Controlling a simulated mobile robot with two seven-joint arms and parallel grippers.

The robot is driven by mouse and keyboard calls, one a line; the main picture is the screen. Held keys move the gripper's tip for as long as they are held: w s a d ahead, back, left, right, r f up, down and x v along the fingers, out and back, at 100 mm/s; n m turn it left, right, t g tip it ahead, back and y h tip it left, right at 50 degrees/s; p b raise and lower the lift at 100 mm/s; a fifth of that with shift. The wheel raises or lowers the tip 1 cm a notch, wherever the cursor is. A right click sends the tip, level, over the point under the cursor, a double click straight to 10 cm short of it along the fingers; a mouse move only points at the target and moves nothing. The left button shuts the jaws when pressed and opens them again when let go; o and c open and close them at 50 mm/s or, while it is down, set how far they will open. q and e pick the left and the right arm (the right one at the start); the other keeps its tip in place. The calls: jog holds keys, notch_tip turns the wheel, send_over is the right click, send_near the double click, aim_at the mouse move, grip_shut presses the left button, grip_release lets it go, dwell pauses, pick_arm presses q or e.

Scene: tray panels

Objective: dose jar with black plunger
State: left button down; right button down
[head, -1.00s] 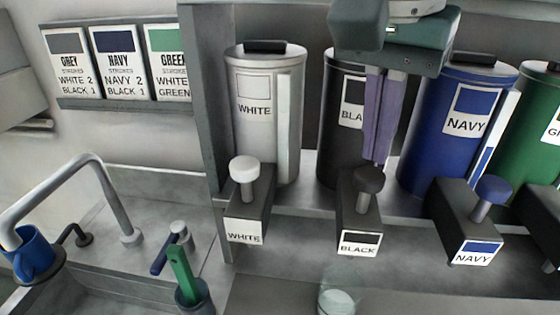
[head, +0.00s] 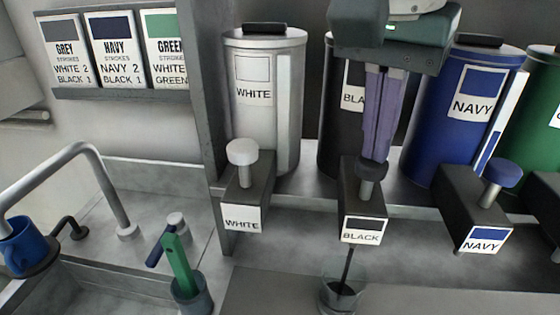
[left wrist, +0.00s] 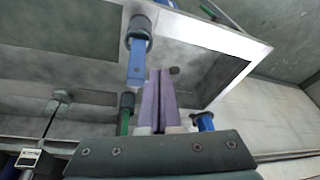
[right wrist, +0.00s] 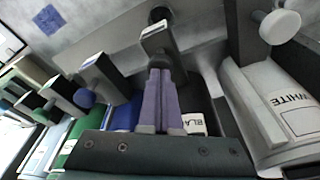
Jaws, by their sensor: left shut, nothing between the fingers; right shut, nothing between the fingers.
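The black plunger (head: 372,172) stands on the dispenser block labelled BLACK (head: 362,231). My right gripper (head: 375,158) is shut and empty, with its purple fingertips down on the plunger's knob; this contact also shows in the right wrist view (right wrist: 160,70). A thin dark stream runs from the block's underside into the clear jar (head: 325,297) below. Dark material shows inside the jar. My left gripper (left wrist: 160,73) is shut and empty, outside the head view, above the sink side.
The white plunger (head: 242,152) stands left and the navy plunger (head: 502,173) right of the black one. Tall canisters, including the navy one (head: 450,130), stand behind. A blue mug (head: 22,248) and a cup with a green tool (head: 180,265) are at left.

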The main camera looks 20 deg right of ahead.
jog(key=shift+f+b, duration=0.9)
jog(key=shift+f, duration=0.1)
jog(key=shift+r+p, duration=1.2)
jog(key=shift+r, duration=0.9)
notch_tip(320, 180, up, 6)
jog(key=p, duration=0.3)
jog(key=shift+s, duration=0.1)
